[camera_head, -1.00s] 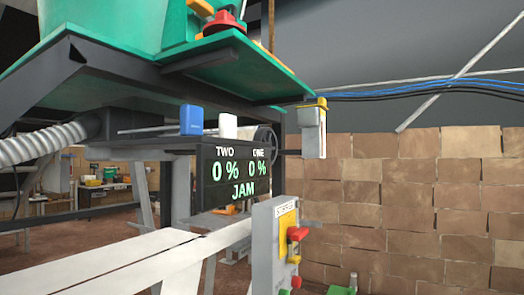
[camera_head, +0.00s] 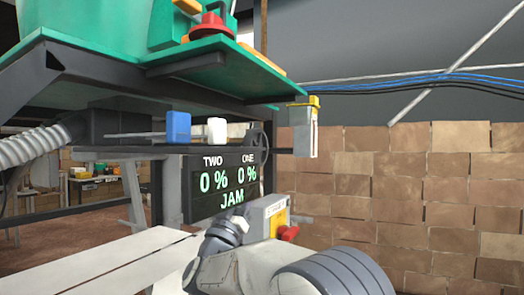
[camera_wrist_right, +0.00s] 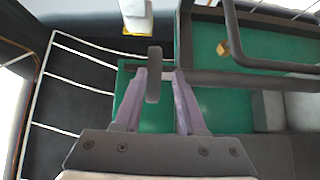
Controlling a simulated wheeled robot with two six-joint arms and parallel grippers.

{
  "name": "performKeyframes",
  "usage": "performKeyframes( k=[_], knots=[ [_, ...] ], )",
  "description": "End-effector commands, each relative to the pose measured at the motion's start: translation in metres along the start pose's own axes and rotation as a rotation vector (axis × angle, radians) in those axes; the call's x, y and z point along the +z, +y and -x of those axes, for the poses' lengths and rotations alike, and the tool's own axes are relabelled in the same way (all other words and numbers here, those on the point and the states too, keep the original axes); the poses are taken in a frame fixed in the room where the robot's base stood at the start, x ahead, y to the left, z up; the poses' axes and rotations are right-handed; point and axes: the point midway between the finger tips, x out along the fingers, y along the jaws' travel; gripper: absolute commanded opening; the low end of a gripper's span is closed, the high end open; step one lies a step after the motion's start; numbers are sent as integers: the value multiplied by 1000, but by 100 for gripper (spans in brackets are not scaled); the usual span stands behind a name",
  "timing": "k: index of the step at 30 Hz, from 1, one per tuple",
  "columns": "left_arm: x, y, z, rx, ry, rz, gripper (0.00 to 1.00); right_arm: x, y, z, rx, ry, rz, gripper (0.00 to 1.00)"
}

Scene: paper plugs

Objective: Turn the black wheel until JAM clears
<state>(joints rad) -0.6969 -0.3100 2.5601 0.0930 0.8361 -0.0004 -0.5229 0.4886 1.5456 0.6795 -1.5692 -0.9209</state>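The black wheel (camera_head: 258,142) stands at the right end of a rod, just above the dark display (camera_head: 228,185). The display reads TWO 0 %, ONE 0 % and JAM. In the right wrist view the wheel (camera_wrist_right: 153,75) appears edge-on as a dark rounded bar. My right gripper (camera_wrist_right: 163,88) is open, with the wheel showing between its two fingers, nearer the left one. I cannot tell whether either finger touches it. In the head view my right arm crosses the bottom, and its fingers cannot be made out. My left gripper is not in view.
A blue block (camera_head: 178,128) and a white block (camera_head: 217,130) sit along the rod. A yellow-topped box (camera_head: 305,125) hangs right of the wheel. A green platform (camera_head: 215,65) overhangs the wheel.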

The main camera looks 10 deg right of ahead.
Motion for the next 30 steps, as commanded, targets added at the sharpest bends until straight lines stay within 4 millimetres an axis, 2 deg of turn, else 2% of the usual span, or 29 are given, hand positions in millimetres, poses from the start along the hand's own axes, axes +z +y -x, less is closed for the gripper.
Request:
performKeyframes(
  k=[5, 18, 24, 30],
  knots=[
    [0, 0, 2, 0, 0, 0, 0, -2, 8, -14, 41, 18, 13, 40],
    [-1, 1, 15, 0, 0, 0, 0, -4, 11, -90, 38, 18, 12, 40],
    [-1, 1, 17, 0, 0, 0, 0, -4, 11, -105, 35, 17, 11, 40],
    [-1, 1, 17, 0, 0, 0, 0, -4, 11, -106, 34, 17, 11, 40]
  ],
)
